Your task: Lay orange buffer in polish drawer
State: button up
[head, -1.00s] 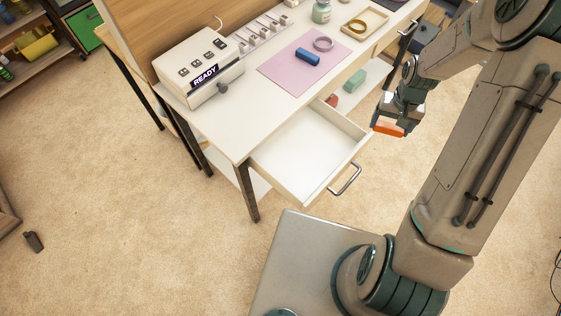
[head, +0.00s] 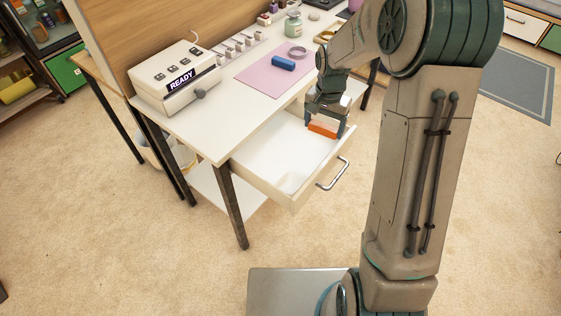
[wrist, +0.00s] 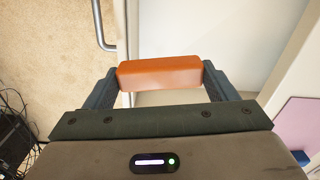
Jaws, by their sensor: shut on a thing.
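The orange buffer (head: 323,127) is a small block held crosswise between the two fingers of my gripper (head: 325,115). In the wrist view the buffer (wrist: 160,73) spans the gap between the fingertips, and my gripper (wrist: 160,84) is shut on it. The drawer (head: 291,185) is white, pulled out from the table, with a metal handle (head: 333,174). Its visible floor is bare. In the head view my gripper and the buffer overlap the drawer's right side near its far end; their height above it is hard to tell. My arm hides part of that side.
The white table (head: 196,128) bears a machine with a READY display (head: 176,87).

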jog(key=shift+w+a+f+m+b, duration=0.3)
jog(key=shift+a+f+m+b, duration=0.25)
jog(key=shift+b, duration=0.45)
jog(key=shift+a+r+m+b, duration=0.2)
jog(key=shift+m+b, duration=0.15)
jog(key=b, duration=0.2)
send_over(284, 172)
notch_tip(284, 172, down, 7)
jog(key=shift+w+r, duration=0.1)
jog(key=shift+r, duration=0.1)
jog(key=shift+a+f+b, duration=0.1)
jog(key=shift+f+b, duration=0.25)
jog(key=shift+f, duration=1.65)
jog(key=shift+f, duration=0.1)
jog(key=shift+f, duration=0.15)
jog(key=o, duration=0.9)
